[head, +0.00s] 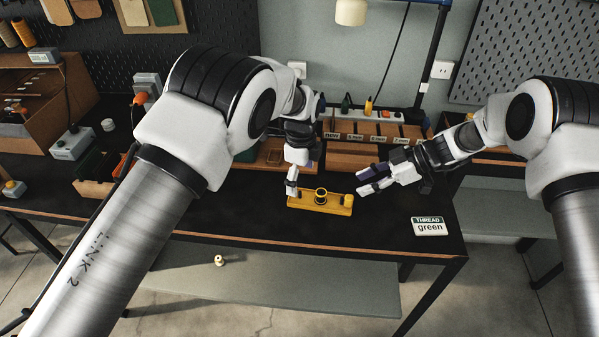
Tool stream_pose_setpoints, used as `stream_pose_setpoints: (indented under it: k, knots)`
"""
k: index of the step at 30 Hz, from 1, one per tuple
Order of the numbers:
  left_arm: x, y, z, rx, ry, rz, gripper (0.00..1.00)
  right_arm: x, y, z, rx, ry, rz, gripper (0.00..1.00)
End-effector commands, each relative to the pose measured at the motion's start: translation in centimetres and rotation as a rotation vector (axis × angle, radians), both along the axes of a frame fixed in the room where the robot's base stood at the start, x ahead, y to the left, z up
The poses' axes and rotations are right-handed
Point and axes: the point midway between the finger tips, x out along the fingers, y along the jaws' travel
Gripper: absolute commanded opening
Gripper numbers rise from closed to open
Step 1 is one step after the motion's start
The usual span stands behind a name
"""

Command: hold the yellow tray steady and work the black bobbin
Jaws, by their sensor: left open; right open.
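The yellow tray (333,207) lies on the black table near its front edge. The black bobbin (321,194) stands on the tray near its middle, with a yellowish top. A small yellow knob (348,200) is at the tray's right end. My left gripper (291,188) points down at the tray's left end and is open; whether its fingers touch the tray I cannot tell. My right gripper (362,182) is open and empty, just right of and behind the tray, its fingers pointing left towards it.
A sign reading "THREAD green" (429,226) lies on the table at the right. A wooden rack (345,157) with labelled slots stands behind the tray. A small spool (219,260) is below the table's front edge. The table between tray and sign is clear.

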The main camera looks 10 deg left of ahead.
Motion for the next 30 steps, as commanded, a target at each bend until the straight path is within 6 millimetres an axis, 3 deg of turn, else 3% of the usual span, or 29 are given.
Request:
stream_pose_setpoints:
  k: [9,19,24,28,29,30]
  knots:
    - [-0.1,0.1,-5.6,0.0,0.002,0.005,0.97,0.0,0.0,0.0,0.0,0.0,0.0,0.42]
    - [0.0,0.1,-6.3,-0.001,-0.001,0.006,0.97,0.0,0.0,0.0,0.0,0.0,0.0,0.42]
    - [0.0,0.1,-6.3,-0.001,-0.001,0.007,0.37,0.0,0.0,0.0,0.0,0.0,0.0,0.42]
    - [-0.1,0.1,-6.5,-0.001,0.001,0.007,0.06,0.0,0.0,0.0,0.0,0.0,0.0,0.42]
    - [-0.1,0.1,-6.5,0.0,0.002,0.007,0.0,0.0,0.0,0.0,0.0,0.0,0.0,0.42]
    - [-0.1,0.1,-6.6,0.0,0.002,0.007,0.0,0.0,0.0,0.0,0.0,0.0,0.0,0.42]
